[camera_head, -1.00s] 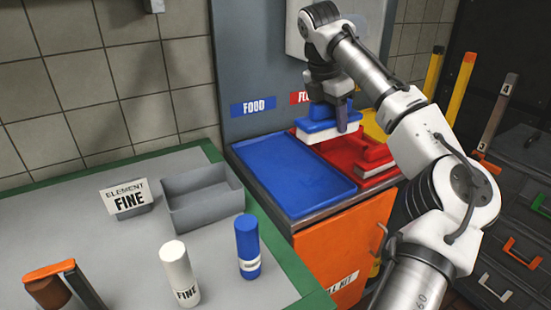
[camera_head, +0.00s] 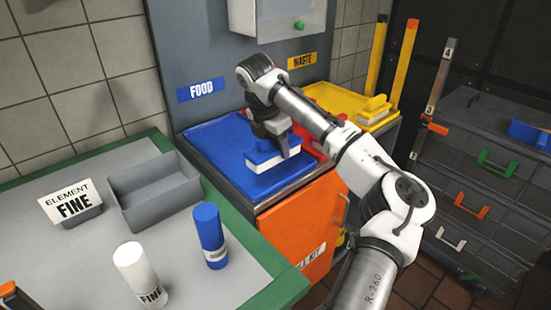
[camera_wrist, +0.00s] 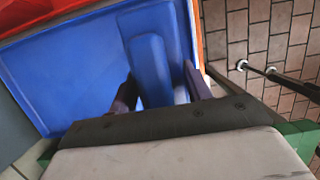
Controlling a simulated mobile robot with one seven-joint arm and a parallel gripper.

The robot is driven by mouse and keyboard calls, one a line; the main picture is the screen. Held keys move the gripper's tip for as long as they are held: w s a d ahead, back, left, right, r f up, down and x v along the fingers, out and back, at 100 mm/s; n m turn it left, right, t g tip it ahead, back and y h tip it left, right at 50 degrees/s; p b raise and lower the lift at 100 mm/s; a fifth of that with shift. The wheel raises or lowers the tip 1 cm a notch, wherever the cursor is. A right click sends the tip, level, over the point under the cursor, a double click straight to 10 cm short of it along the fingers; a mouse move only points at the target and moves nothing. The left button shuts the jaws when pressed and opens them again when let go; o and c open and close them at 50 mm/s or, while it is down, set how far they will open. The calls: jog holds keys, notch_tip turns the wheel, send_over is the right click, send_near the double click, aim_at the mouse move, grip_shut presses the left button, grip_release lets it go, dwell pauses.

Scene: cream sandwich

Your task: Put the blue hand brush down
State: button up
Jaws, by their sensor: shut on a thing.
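The blue hand brush (camera_head: 265,152) has a blue back and handle and white bristles below. My gripper (camera_head: 278,142) is shut on its handle. The brush is over the blue tray (camera_head: 215,140) marked FOOD, near its front right part, bristles down; I cannot tell whether the bristles touch the tray. In the wrist view the brush (camera_wrist: 150,65) lies between my two fingers (camera_wrist: 160,93), with the blue tray (camera_wrist: 70,60) beneath it.
A red tray, mostly hidden by my arm, adjoins on the right. Beyond it a yellow tray (camera_head: 335,101) holds a yellow brush (camera_head: 374,108). A blue bottle (camera_head: 210,236), a white bottle (camera_head: 140,275) and a grey bin (camera_head: 155,195) stand on the left bench.

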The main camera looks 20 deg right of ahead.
aim_at(276, 158)
jog(key=shift+f, duration=2.25)
jog(key=shift+f, duration=0.15)
jog(key=o, duration=0.9)
jog(key=shift+o, duration=0.2)
jog(key=v, duration=1.2)
